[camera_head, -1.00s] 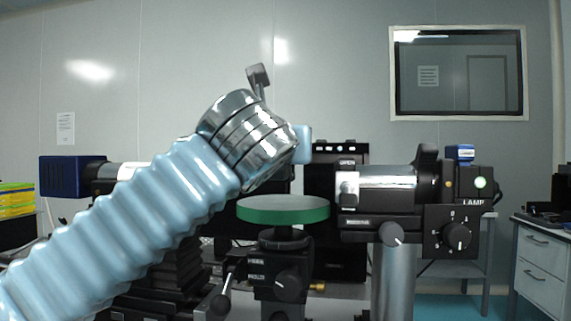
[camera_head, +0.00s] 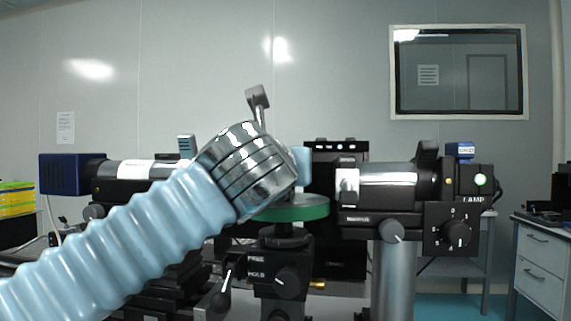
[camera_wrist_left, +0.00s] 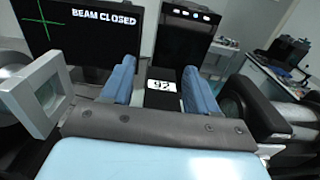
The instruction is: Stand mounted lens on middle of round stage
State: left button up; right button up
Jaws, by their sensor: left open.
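The round stage (camera_head: 300,209), a green-edged disc on a black post mount, is at the middle of the head view, partly hidden by my left wrist. My left gripper (camera_head: 302,164) is just above it there, mostly hidden behind the wrist. In the left wrist view my left gripper (camera_wrist_left: 160,67) has its two blue fingers apart, with nothing clearly held between them. A grey square frame with a pale pane (camera_wrist_left: 38,94) stands left of the fingers; I cannot tell whether it is the mounted lens. No mounted lens is plainly visible on the stage. My right gripper is not in view.
A lamp unit (camera_head: 400,188) on a thick post stands close right of the stage. A black panel (camera_head: 336,155) is behind it. A blue-ended cylinder unit (camera_head: 72,175) is at left. A screen reading BEAM CLOSED (camera_wrist_left: 90,28) shows in the wrist view.

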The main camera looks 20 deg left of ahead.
pick_arm(q)
jog(key=shift+r+p, duration=0.3)
jog(key=shift+r, duration=0.05)
jog(key=b+v, duration=0.2)
jog(key=v, duration=1)
jog(key=shift+f, duration=0.15)
jog(key=shift+d, duration=0.1)
dwell(1.5)
